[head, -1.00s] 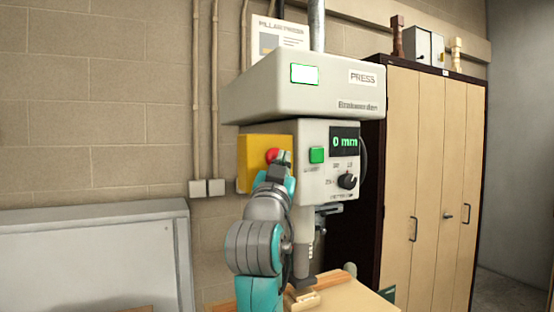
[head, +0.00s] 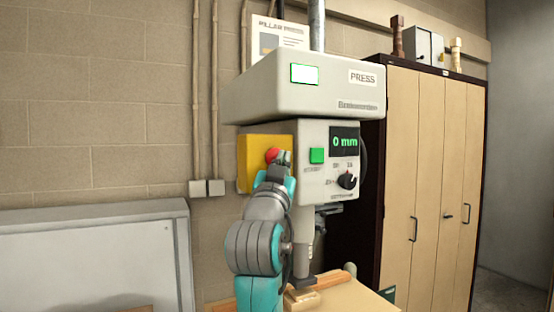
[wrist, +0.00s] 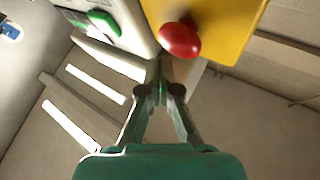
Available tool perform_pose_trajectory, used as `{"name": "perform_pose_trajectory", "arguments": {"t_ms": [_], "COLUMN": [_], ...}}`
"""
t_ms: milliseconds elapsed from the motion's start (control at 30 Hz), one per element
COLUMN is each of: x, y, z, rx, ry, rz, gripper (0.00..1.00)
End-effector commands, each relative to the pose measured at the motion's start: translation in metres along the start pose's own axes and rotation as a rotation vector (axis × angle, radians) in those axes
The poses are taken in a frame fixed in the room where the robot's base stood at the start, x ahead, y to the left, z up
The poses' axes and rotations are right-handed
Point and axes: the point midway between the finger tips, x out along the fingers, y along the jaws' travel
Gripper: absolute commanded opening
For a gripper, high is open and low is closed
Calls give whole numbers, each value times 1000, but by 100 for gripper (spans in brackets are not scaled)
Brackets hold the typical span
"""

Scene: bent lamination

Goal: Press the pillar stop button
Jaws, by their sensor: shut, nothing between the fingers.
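The red stop button (head: 271,155) sits on a yellow box (head: 254,158) on the left side of the pillar press (head: 305,90). In the wrist view the red button (wrist: 179,40) stands out from the yellow box (wrist: 222,22), just beyond my fingertips and slightly right of them. My gripper (wrist: 166,92) is shut and empty, pointing toward the box. In the head view my gripper (head: 284,157) is at the right edge of the button and partly covers it. I cannot tell whether it touches the button.
A green button (head: 316,155) and a display reading 0 mm (head: 345,142) are on the press front, close right of my gripper. A wooden board (head: 350,297) lies below. A tan cabinet (head: 430,170) stands right. A grey panel (head: 95,260) is at lower left.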

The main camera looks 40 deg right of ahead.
Motion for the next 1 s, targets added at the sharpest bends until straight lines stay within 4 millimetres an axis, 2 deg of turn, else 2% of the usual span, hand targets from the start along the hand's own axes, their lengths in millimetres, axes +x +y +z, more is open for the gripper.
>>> {"name": "perform_pose_trajectory", "arguments": {"t_ms": [1000], "x": [6], "y": [-4], "z": [4], "rx": [0], "ry": [0], "rz": [0], "gripper": [0]}}
